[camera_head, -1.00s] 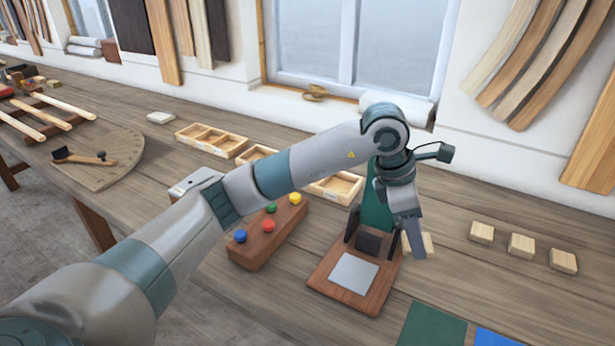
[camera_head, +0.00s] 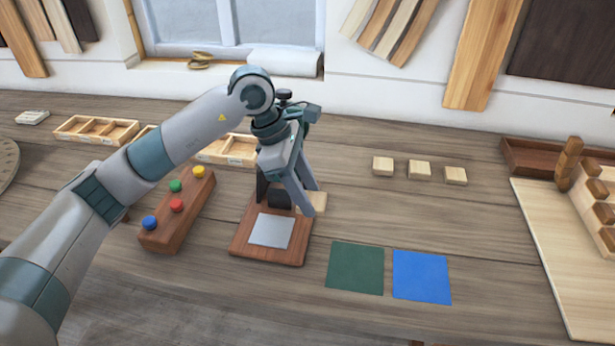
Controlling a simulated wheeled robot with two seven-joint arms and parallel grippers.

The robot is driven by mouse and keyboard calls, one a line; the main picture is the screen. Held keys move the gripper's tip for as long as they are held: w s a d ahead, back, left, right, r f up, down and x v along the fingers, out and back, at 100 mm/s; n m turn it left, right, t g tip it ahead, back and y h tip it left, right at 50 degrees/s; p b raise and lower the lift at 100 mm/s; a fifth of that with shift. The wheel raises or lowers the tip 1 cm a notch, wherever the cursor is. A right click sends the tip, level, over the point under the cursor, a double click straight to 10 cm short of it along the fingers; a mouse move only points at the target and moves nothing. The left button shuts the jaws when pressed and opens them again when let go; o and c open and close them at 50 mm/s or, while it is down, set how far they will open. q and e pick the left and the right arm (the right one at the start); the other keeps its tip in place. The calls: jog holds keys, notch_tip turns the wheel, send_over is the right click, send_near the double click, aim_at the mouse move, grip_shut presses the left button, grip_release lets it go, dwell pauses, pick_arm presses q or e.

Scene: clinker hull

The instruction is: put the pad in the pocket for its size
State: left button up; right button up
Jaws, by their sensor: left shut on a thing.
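My left gripper (camera_head: 306,200) is low over the table at the right side of a small stand. It is shut on a pale wooden pad (camera_head: 319,201), partly hidden behind the fingers; I cannot tell whether the pad touches the table. Three similar pale pads (camera_head: 383,166) lie in a row to the right. A divided wooden tray (camera_head: 95,130) with pockets lies at the back left. Another tray (camera_head: 228,150) is partly hidden behind my left arm. My right gripper is out of view.
The stand has a brown base (camera_head: 244,245) with a grey plate (camera_head: 271,230). A brown block with coloured knobs (camera_head: 165,230) stands left of it. A green square (camera_head: 355,268) and a blue square (camera_head: 421,277) lie in front. A pale board (camera_head: 560,250) lies at right.

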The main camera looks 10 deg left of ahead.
pick_arm(q)
jog(key=s+a+f+m+g, duration=0.1)
jog(key=s+a+m, duration=0.1)
jog(key=m, duration=0.1)
jog(key=s+a+f+m+g+y, duration=0.1)
jog(key=s+m, duration=0.1)
jog(key=m, duration=0.1)
jog(key=s+a+f+m+g, duration=0.1)
jog(key=a+m, duration=0.1)
jog(key=shift+s+a+f+m, duration=0.15)
jog(key=shift+s+a+m, duration=0.15)
jog(key=shift+s+m, duration=0.1)
jog(key=s+a+m+y, duration=0.1)
jog(key=s+a+m, duration=0.1)
jog(key=s+a+f+m+g+y, duration=0.1)
jog(key=s+m, duration=0.1)
jog(key=m, duration=0.1)
jog(key=s+a+m+y, duration=0.1)
jog(key=a+m, duration=0.1)
jog(key=m, duration=0.1)
jog(key=shift+s+a+f, duration=0.3)
jog(key=shift+s, duration=0.1)
jog(key=shift+s+a+f+m+g+y, duration=0.1)
jog(key=shift+s+a+m+g+y, duration=0.3)
jog(key=shift+m, duration=0.3)
